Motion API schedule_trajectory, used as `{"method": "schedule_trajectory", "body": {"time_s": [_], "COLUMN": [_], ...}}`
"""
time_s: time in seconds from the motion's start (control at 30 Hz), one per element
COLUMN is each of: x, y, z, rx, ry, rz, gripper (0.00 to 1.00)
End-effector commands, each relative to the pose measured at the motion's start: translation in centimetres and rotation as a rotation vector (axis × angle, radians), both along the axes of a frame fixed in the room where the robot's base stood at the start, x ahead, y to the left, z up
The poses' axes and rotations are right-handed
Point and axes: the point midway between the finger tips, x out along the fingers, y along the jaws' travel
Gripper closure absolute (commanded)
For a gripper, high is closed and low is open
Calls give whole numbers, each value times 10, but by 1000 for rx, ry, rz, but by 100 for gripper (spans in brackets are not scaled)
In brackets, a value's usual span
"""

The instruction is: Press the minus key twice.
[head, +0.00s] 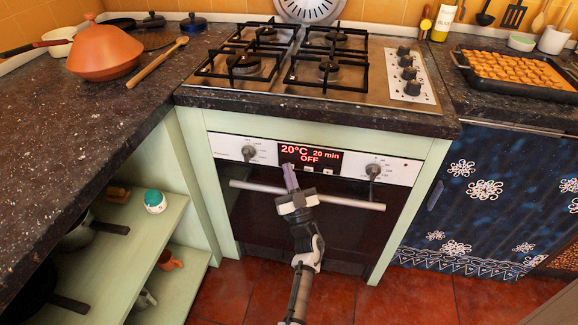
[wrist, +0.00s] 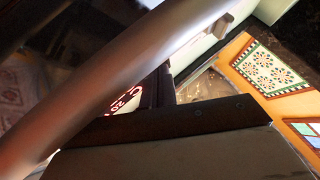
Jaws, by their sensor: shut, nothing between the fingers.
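The oven's control panel (head: 222,145) is white, with a black display (head: 333,158) reading "20°C", "20 min" and "OFF" in red. A row of small keys runs along the display's lower edge. I cannot read their signs, so I cannot tell which is the minus key. My gripper (head: 288,168) is shut and empty, its tips at the lower left part of the display and hiding part of the key row. I cannot tell whether the tips touch the panel. In the wrist view, part of the red digits (wrist: 126,103) shows behind the blurred handle bar.
The oven handle (head: 340,202) runs across just below the panel; my gripper reaches over it. Dark knobs stand at the left (head: 248,153) and right (head: 373,171) of the display. The gas hob (head: 350,85) is above. Open green shelves (head: 128,235) are at left.

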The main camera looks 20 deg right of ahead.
Motion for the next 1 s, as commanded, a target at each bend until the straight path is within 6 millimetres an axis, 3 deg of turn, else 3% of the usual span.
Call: {"method": "schedule_trajectory", "body": {"time_s": [0.03, 0.27, 0.6, 1.0], "x": [4, 3, -10, -14], "y": [-5, -4, 2, 4], "z": [-7, -9, -26, -28], "rx": [23, 23, 27, 28], "ry": [18, 19, 27, 30], "rz": [-5, -5, -5, -5], "gripper": [100, 100, 100, 100]}}
